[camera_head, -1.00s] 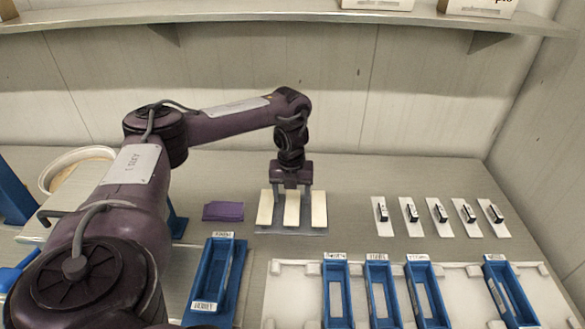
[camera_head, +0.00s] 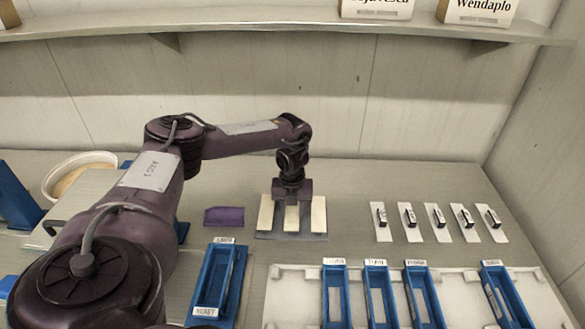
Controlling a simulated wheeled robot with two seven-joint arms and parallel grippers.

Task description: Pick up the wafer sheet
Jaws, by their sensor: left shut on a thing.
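Three cream wafer sheets lie side by side on a grey plate: the left one (camera_head: 266,213), the middle one (camera_head: 291,219) and the right one (camera_head: 318,214). My left gripper (camera_head: 291,203) points down over the middle wafer sheet and is shut on it. The gripper hides the far end of that sheet. I cannot tell any gap between the held sheet and the plate. My right gripper is not in view.
A purple block (camera_head: 224,216) lies left of the plate (camera_head: 291,237). A labelled blue tray (camera_head: 238,270) stands in front. More blue trays (camera_head: 335,302) sit on a white panel (camera_head: 455,281). Several white cards with dark clips (camera_head: 411,222) lie to the right. A shelf (camera_head: 270,20) runs above.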

